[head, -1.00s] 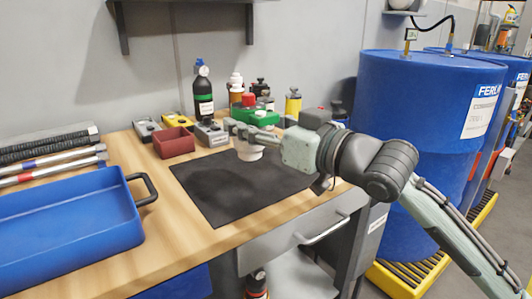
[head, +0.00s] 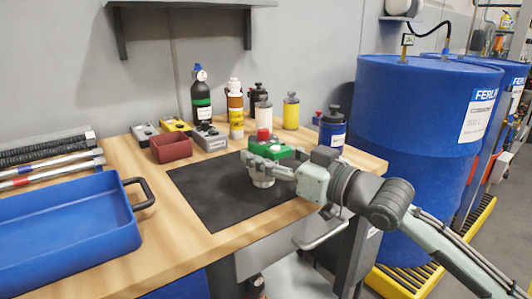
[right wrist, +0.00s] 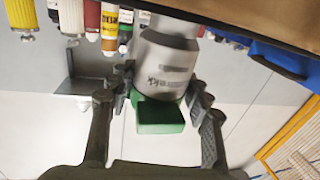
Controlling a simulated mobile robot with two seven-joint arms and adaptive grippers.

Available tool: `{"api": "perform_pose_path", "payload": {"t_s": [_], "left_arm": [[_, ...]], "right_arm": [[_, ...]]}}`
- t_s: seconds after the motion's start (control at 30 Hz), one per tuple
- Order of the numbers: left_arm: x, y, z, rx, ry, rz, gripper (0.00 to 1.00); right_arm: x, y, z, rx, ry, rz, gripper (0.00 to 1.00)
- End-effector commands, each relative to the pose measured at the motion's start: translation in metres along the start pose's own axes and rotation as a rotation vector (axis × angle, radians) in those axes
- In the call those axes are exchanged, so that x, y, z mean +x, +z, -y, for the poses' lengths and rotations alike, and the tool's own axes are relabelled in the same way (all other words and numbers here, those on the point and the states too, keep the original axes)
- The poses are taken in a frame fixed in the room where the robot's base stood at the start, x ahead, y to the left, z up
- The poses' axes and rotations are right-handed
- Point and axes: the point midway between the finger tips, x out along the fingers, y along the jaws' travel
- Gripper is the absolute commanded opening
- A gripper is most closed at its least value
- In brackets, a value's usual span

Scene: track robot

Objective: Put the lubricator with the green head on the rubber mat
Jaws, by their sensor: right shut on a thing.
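In the right wrist view the silver body (right wrist: 165,68) and green head (right wrist: 160,117) appear upside down between the two fingers (right wrist: 158,105). My left gripper is not in view.
A red bin (head: 171,148) and a grey box (head: 208,138) stand behind the mat. Several bottles, including a yellow one (head: 291,112) and a blue one (head: 332,128), line the back. A blue tray (head: 65,225) is at left. The mat's left part is bare.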

Motion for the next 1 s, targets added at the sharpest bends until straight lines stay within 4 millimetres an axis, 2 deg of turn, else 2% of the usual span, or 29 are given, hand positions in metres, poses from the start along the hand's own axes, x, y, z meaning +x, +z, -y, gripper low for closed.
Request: {"api": "perform_pose_path", "payload": {"t_s": [0.03,0.2,0.57,0.67,0.8,1.0], "left_arm": [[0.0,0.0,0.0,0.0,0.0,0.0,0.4],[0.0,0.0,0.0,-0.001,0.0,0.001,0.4],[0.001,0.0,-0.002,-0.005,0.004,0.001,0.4],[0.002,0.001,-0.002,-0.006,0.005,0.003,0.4],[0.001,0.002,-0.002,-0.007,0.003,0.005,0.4],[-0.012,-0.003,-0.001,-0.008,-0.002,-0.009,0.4]], "right_arm": [[0.0,0.001,0.0,0.0,0.0,0.001,0.52],[0.0,0.001,0.0,0.0,0.0,0.001,0.7],[-0.002,-0.002,0.0,0.0,0.001,0.002,0.7],[-0.015,0.0,-0.001,-0.001,0.002,0.003,0.7],[-0.044,0.001,-0.001,-0.002,0.003,0.006,0.7],[-0.088,0.001,-0.001,-0.003,0.003,0.006,0.7]]}}
